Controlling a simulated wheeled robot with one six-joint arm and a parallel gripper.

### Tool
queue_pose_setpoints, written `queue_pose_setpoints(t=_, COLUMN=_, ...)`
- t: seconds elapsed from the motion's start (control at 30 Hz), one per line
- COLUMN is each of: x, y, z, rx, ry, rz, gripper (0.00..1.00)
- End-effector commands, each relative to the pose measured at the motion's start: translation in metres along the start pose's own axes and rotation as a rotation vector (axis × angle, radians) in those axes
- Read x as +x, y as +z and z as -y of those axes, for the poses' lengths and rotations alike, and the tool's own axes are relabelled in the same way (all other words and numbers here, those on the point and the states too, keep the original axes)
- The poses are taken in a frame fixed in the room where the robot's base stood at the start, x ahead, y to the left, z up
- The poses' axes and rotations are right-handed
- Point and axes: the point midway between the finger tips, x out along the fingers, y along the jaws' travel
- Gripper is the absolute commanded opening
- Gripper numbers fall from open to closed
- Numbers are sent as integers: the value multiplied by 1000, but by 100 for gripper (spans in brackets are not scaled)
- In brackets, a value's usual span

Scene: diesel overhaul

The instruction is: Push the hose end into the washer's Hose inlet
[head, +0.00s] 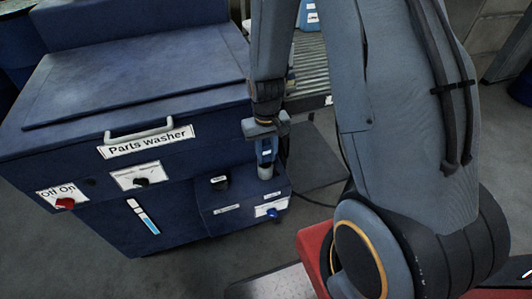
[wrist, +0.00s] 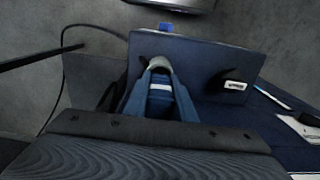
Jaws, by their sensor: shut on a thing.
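The blue parts washer (head: 100,200) fills the left of the head view, with a lower box (head: 230,210) on its right front. My gripper (head: 266,150) points down over this box's top. It is shut on a slim piece, which I take for the hose end; its blue fingers (wrist: 160,100) and a white band between them show in the wrist view. A pale grey round part (head: 265,171) is right below the fingertips at the box top. Whether it is the held tip or the Hose inlet, and whether the two are joined, I cannot tell.
A black cap (head: 221,184) stands on the box to the left of my gripper. A blue knob (head: 272,213) juts from the box front. A dark hose or cable (wrist: 64,38) curves over the floor. A roller conveyor (head: 310,70) stands behind.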

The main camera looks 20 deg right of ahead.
Motion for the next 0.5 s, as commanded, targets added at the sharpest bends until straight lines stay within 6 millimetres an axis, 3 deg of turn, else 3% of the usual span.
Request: queue_pose_setpoints(t=0.5, x=12, y=0, z=0, rx=0, ry=0, rz=0, gripper=0)
